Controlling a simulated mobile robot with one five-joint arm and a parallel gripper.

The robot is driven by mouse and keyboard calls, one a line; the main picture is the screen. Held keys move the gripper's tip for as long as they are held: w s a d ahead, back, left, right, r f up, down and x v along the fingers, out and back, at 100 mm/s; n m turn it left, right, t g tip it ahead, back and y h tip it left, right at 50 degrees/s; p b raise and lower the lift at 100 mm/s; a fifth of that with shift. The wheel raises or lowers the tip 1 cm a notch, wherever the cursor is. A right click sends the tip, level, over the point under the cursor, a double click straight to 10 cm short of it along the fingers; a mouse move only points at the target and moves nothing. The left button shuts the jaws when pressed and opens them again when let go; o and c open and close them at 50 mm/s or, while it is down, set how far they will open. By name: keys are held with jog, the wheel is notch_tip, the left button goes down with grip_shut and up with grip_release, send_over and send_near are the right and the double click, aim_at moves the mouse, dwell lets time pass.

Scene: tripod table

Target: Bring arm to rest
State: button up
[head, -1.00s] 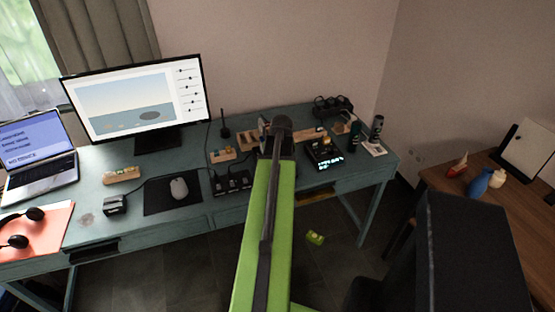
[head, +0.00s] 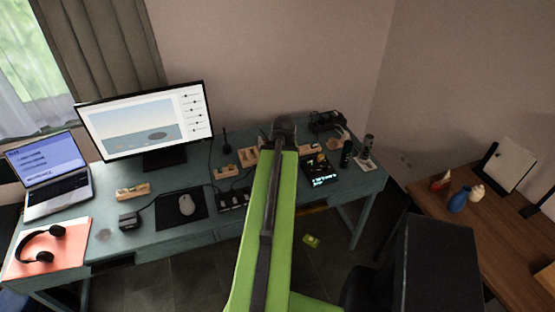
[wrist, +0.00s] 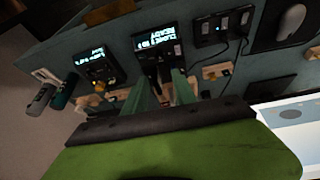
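My green arm (head: 262,220) reaches up the middle of the head view, over the teal desk (head: 215,229). My gripper hangs at its far end and is hidden there behind the dark wrist joint. In the wrist view my gripper (wrist: 160,92) shows two grey-green fingers with a gap between them. I see nothing held between them. Black devices with lit displays lie beyond the fingertips; one is the lit device (head: 320,172) right of the arm in the head view.
A monitor (head: 150,125), a laptop (head: 50,180) and headphones (head: 42,245) stand on the desk's left. A mouse (head: 186,205) lies near the front. A brown table (head: 500,220) with vases is at right. A small green item (head: 311,241) lies on the floor.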

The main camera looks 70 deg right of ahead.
jog(key=shift+f, duration=0.1)
dwell(0.3)
jog(key=w+a+n, duration=0.1)
jog(key=w+a, duration=0.2)
jog(key=w, duration=0.3)
jog(key=w+a+n+t+y, duration=0.1)
jog(key=w+a+n, duration=0.15)
jog(key=w, duration=0.45)
jog(key=w+a+n, duration=0.1)
jog(key=w+a, duration=0.3)
jog(key=w, duration=0.2)
jog(key=w+a+n+y, duration=0.1)
jog(key=w+a+n, duration=0.3)
jog(key=w+a, duration=1.15)
jog(key=w+a+f+n+y, duration=0.15)
jog(key=w+a, duration=0.25)
jog(key=a, duration=1)
jog(key=s+a+g, duration=0.1)
jog(key=a, duration=0.9)
jog(key=s+a+g, duration=0.2)
jog(key=a, duration=0.8)
jog(key=shift+s+a+f+n+b, duration=0.25)
jog(key=shift+f+n+b, duration=0.1)
jog(key=shift+f+n, duration=0.05)
jog(key=shift+y, duration=0.25)
